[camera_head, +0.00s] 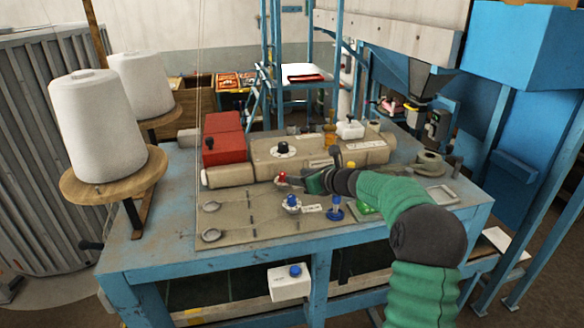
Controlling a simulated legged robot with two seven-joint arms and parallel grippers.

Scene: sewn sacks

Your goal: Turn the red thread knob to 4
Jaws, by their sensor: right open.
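The red thread knob (282,177) stands on the beige base plate of the sewing machine (255,168), near the middle of the table. Its dial marks are too small to read. My right arm, green and dark grey, comes in from the lower right. My right gripper (296,181) is open, with its fingertips at or just beside the right side of the red knob. I cannot tell whether they touch it. A blue knob on a white dial (292,202) sits just in front of the gripper. My left gripper is not in view.
Thread cones (95,120) stand on wooden discs at left. A white box with a blue button (289,282) hangs at the table's front.

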